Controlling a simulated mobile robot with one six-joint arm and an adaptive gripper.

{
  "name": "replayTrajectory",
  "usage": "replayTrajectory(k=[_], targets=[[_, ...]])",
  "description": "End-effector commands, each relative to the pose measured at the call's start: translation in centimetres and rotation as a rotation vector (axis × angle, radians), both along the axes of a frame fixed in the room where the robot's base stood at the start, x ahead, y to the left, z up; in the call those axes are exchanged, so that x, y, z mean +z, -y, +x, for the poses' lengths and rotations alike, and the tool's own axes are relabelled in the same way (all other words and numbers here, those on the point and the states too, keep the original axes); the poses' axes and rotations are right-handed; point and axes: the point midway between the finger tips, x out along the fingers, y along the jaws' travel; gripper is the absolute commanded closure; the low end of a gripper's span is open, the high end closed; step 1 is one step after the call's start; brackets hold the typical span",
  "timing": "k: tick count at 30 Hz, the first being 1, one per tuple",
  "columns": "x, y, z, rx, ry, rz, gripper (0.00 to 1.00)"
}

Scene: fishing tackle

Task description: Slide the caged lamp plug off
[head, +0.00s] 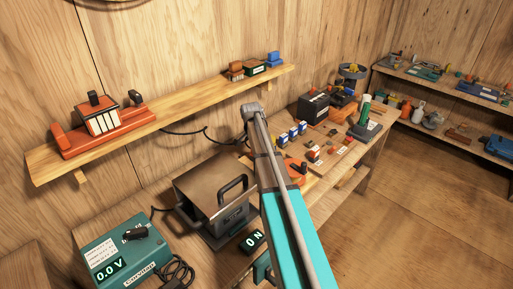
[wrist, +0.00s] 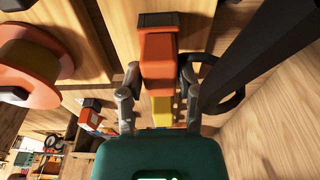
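In the wrist view an orange block (wrist: 158,55) with a dark top end stands between the two fingers of my gripper (wrist: 159,78). A yellow part (wrist: 162,110) shows below it, nearer the gripper's body. The fingers are parted, one on each side of the orange block and very close to it; I cannot tell whether both touch it. I cannot tell for sure whether this block is the caged lamp plug. In the head view my own arm crosses the middle, and the gripper does not show clearly there.
An orange spool (wrist: 35,65) lies at the left in the wrist view, and a dark bar (wrist: 262,50) and black loop (wrist: 235,95) at the right. The head view shows a wall shelf (head: 180,112), a dark metal box (head: 205,185), a teal unit (head: 125,250) and a crowded bench.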

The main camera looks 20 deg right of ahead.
Motion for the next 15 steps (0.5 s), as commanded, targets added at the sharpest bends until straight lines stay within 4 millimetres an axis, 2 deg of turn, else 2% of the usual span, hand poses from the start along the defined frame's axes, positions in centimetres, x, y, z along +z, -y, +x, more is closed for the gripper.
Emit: replayTrajectory(k=[1,5,6,15], targets=[[0.00,-0.01,0.01,0.000,0.000,0.000,0.74],[0.00,-0.03,0.01,0.000,0.000,0.000,0.98],[0.00,-0.03,0.01,0.000,0.000,0.000,1.00],[0.51,-0.05,0.03,0.001,0.000,0.000,1.00]])
